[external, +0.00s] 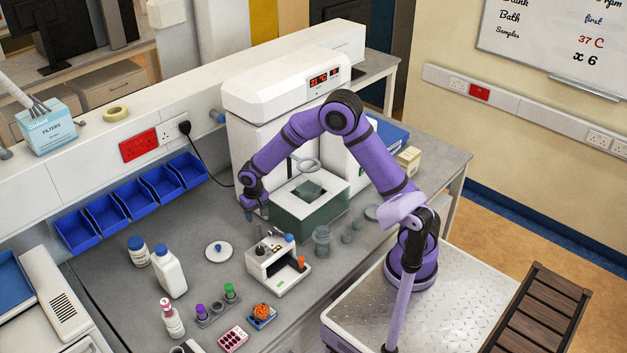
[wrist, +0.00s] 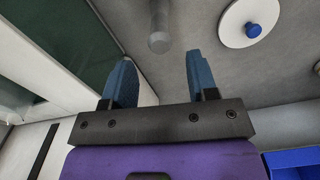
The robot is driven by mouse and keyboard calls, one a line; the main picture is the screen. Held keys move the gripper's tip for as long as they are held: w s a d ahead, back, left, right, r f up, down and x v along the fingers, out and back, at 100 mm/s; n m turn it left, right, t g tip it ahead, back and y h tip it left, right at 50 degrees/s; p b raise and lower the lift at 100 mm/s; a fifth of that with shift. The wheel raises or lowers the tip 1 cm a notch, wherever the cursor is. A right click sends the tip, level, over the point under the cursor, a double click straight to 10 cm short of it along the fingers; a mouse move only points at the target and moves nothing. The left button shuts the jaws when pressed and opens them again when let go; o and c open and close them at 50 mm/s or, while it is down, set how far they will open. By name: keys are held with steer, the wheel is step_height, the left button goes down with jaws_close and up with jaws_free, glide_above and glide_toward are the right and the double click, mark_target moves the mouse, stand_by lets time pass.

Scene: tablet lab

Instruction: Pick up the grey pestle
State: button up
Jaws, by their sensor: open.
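In the wrist view a grey rod with a rounded near end, which looks like the grey pestle (wrist: 159,28), shows at the top edge. Its far part is cut off by the frame. My gripper (wrist: 160,62) is open and empty, its two blue fingers spread apart. The rod's near end appears between and just beyond the fingertips, with no visible contact. In the external view my gripper (external: 250,212) points down over the bench, left of the dark green water bath. I cannot pick out the pestle clearly in that view.
The dark green bath (external: 283,222) stands close beside my gripper. A white instrument (external: 262,262) stands in front, with grey vessels (external: 322,240) to its right. A white disc with a blue knob (external: 219,253) lies to the left. Blue bins (external: 107,218) line the back wall.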

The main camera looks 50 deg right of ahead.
mark_target(256, 222)
steer(key=shift+s+a+f, duration=0.1)
steer(key=shift+s+f, duration=0.1)
steer(key=shift+f, duration=1.4)
steer(key=shift+s+a+f, duration=0.1)
steer(key=shift+s+f, duration=0.05)
steer(key=shift+f, duration=1.45)
steer(key=shift+c, duration=0.4)
jaws_close()
